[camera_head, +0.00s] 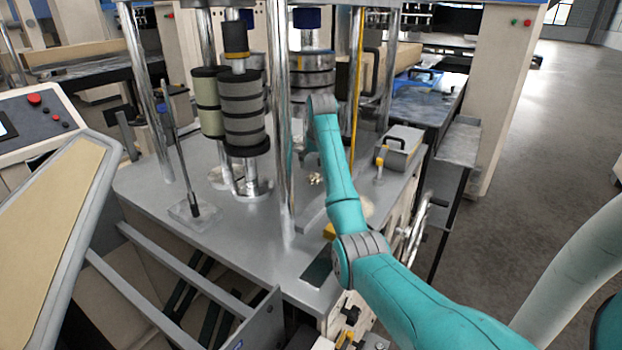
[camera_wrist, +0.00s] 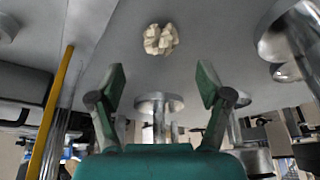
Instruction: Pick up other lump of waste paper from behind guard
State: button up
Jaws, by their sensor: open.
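A crumpled cream lump of waste paper (camera_wrist: 160,39) shows in the wrist view, upper centre, on a grey metal surface. My gripper (camera_wrist: 160,80) is open in the wrist view, its two green fingers apart with nothing between them. The lump lies beyond the fingertips, roughly in line with the gap. In the head view a small pale lump (camera_head: 316,179) sits on the grey machine deck (camera_head: 250,228), just left of my teal arm. My gripper is mostly hidden behind the arm's wrist in the head view. I cannot make out a separate guard panel.
Chrome posts (camera_head: 282,120) stand on the deck close to my arm, and a roller stack (camera_head: 243,110) stands to the left. A yellow rod (camera_wrist: 57,100) and a post run left of my gripper. A grey box with a handle (camera_head: 402,145) sits right of the arm.

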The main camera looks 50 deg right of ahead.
aim_at(315, 175)
jog(key=shift+x, duration=3.8)
jog(key=shift+a, duration=0.1)
jog(key=c, duration=0.8)
